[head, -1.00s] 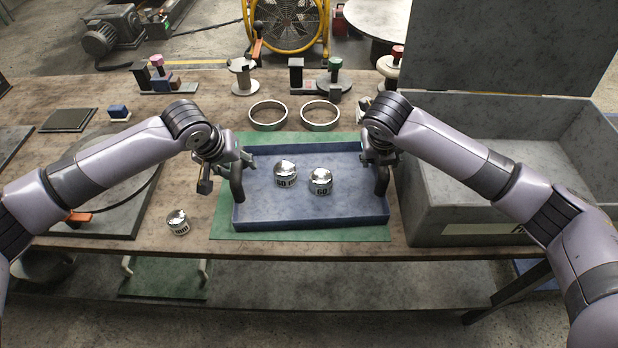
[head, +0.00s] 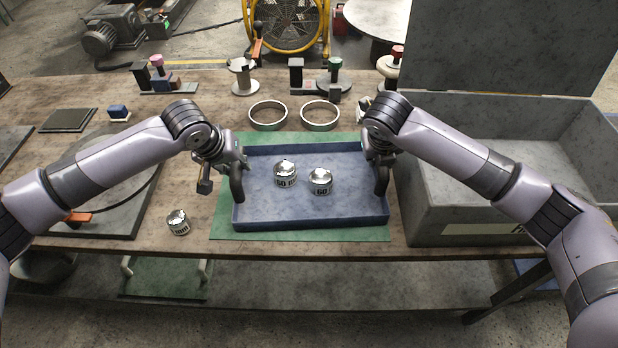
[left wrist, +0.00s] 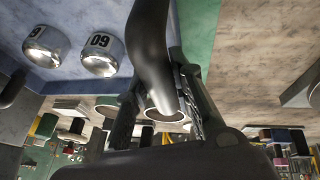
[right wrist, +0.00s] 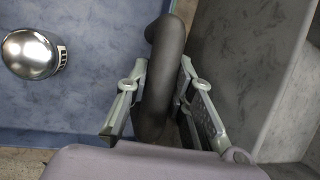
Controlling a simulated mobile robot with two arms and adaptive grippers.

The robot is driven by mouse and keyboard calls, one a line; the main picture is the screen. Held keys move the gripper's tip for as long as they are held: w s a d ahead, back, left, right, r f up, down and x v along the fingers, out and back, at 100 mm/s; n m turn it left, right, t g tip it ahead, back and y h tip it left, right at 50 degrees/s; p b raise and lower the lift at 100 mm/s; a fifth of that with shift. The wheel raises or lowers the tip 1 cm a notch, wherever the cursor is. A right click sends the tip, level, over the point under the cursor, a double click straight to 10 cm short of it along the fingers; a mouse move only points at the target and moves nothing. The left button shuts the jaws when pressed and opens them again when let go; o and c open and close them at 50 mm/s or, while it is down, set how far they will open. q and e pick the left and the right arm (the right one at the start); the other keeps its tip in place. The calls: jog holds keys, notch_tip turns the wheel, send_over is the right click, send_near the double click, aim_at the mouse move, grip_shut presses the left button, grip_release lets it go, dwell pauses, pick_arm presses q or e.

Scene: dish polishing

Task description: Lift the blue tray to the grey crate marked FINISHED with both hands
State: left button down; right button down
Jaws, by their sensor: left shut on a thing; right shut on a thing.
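The blue tray (head: 270,210) lies flat on a green mat (head: 225,230) at the table's front middle. It holds two shiny domed pieces, one (head: 286,174) marked 60 and another (head: 320,182). My left gripper (head: 234,163) is shut on the tray's left dark handle (head: 237,187), also large in the left wrist view (left wrist: 152,50). My right gripper (head: 380,157) is shut on the right handle (head: 382,182), between the fingers in the right wrist view (right wrist: 165,60). The open grey crate (head: 425,222) stands just right of the tray.
A third domed piece (head: 178,222) sits on the table left of the mat. Two metal rings (head: 268,116) (head: 320,116) lie behind the tray. The crate's raised lid (head: 510,45) stands at its back, and its near wall rises beside the tray.

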dwell(0.3)
pick_arm(q)
jog(key=shift+w+r, duration=0.15)
jog(key=shift+r, duration=0.2)
pick_arm(e)
jog(key=shift+w+r, duration=0.15)
jog(key=shift+r, duration=0.15)
pick_arm(q)
jog(key=shift+w, duration=0.1)
pick_arm(e)
jog(key=shift+w, duration=0.1)
